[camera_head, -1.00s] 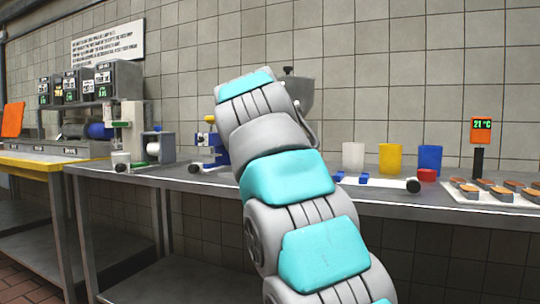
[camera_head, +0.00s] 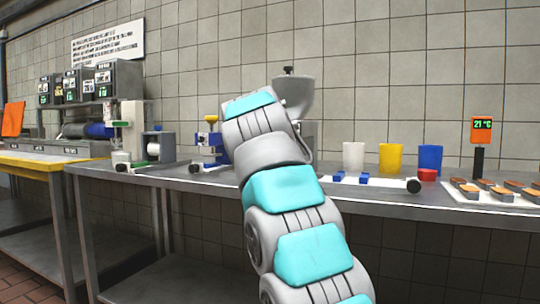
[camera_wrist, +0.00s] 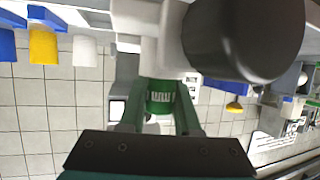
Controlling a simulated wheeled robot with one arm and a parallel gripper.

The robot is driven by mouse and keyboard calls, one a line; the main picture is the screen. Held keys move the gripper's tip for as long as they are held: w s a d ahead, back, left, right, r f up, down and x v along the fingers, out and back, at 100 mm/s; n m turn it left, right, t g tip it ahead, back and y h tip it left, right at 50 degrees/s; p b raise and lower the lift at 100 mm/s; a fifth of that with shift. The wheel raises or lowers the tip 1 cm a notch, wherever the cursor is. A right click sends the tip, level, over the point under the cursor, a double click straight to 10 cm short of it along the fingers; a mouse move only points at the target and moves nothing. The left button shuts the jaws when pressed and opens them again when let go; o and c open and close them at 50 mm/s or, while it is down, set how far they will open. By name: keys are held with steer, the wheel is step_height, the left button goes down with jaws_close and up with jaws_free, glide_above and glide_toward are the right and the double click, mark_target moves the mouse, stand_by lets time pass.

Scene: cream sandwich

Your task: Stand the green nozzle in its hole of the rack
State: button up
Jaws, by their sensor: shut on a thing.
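My gripper (camera_wrist: 162,90) shows in the wrist view, its two green fingers shut on a green piece with pale stripes, the green nozzle (camera_wrist: 160,104). The nozzle sits between the fingers, and its far end is hard to make out against the pale parts beyond. In the head view my arm hides the gripper and the nozzle. I cannot pick out the rack or its hole with certainty in either view.
A grey hopper machine (camera_head: 293,92) stands behind my arm; a large dark round part (camera_wrist: 243,35) is close in the wrist view. White (camera_head: 353,156), yellow (camera_head: 391,157) and blue (camera_head: 430,158) cups stand on the steel counter (camera_head: 460,208). A tray (camera_head: 490,199) of small bars lies right.

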jaws_close()
steer(key=shift+r, duration=0.25)
